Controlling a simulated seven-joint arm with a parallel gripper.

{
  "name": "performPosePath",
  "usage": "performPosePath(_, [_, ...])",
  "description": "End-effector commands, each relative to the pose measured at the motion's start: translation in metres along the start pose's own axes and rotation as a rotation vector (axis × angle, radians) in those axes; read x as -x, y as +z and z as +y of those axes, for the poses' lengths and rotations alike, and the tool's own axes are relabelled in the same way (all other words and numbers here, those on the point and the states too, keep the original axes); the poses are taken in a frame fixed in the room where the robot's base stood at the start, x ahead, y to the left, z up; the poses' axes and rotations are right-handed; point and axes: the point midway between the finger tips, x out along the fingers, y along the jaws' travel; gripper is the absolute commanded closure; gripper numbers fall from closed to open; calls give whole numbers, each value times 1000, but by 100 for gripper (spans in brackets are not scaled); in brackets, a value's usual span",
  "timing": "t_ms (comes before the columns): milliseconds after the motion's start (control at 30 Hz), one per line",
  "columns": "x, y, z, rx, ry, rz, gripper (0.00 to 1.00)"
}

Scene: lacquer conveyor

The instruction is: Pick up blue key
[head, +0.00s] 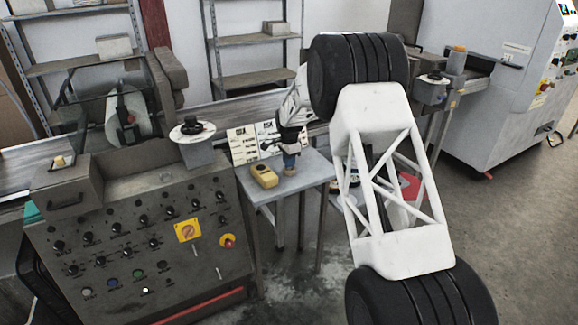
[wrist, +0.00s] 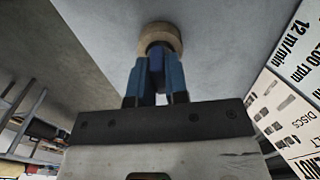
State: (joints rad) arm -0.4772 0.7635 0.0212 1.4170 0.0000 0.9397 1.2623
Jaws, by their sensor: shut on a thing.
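My gripper (head: 288,152) points down over a small grey table beside the control console. It also shows in the wrist view (wrist: 157,72), with its blue fingers shut on a narrow dark blue piece, the blue key (wrist: 157,64). A round tan wooden piece (wrist: 160,37) sits at the fingertips, around or just beyond the key's end; it shows in the head view (head: 290,171) too. I cannot tell whether the key is seated in it. Most of the key is hidden by the fingers.
A yellow handheld box (head: 264,176) lies on the grey table (head: 310,168), left of my gripper. Printed cards (head: 243,145) stand behind it. The console (head: 140,235) with knobs and a red button is at left. The conveyor (head: 235,115) runs behind.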

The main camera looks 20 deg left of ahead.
Motion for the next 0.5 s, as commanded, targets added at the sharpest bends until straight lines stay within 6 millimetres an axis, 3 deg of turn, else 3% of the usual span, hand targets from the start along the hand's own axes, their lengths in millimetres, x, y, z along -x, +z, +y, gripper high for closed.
performPosePath(500, [8,0,0,0,0,0,100])
